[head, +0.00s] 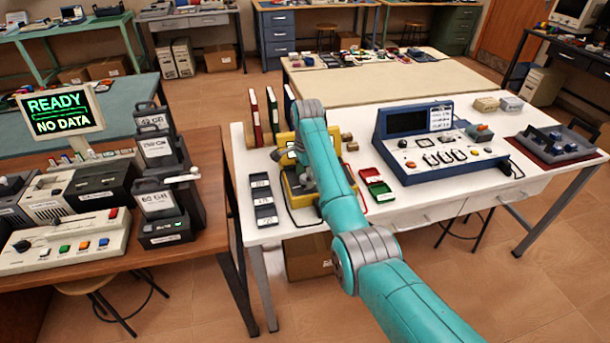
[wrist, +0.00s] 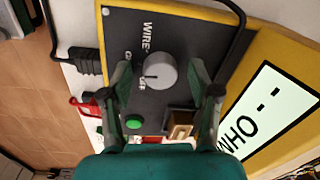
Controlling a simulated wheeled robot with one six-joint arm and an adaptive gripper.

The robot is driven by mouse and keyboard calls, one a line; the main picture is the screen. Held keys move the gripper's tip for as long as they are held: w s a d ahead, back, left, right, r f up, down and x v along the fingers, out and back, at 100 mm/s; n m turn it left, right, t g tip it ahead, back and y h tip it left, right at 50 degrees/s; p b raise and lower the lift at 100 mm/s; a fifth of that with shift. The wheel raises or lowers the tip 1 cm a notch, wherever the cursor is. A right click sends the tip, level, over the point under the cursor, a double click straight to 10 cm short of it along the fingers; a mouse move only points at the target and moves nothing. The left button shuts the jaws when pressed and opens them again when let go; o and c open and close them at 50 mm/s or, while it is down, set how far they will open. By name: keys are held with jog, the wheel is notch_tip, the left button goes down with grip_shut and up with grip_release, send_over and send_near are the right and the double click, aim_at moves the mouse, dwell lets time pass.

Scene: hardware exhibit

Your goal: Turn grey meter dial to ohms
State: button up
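The grey dial (wrist: 160,71) sits on the dark face of the yellow meter (wrist: 254,60) in the wrist view. The meter's pale screen (wrist: 272,110) shows dashes and letters like OHM, turned in the picture. My gripper (wrist: 160,66) is open, with one finger on each side of the dial and a visible gap to each. In the head view the yellow meter (head: 296,200) is mostly behind my arm.
A green button (wrist: 133,122) and a brown terminal block (wrist: 180,125) are on or near the meter by my fingers. A black cable (wrist: 85,57) runs at its edge. On the white table, red and green trays (head: 376,185) and a blue console (head: 430,150) stand to the right.

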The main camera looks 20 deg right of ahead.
notch_tip(320, 180, up, 12)
jog(key=shift+s, duration=0.35)
dwell(0.5)
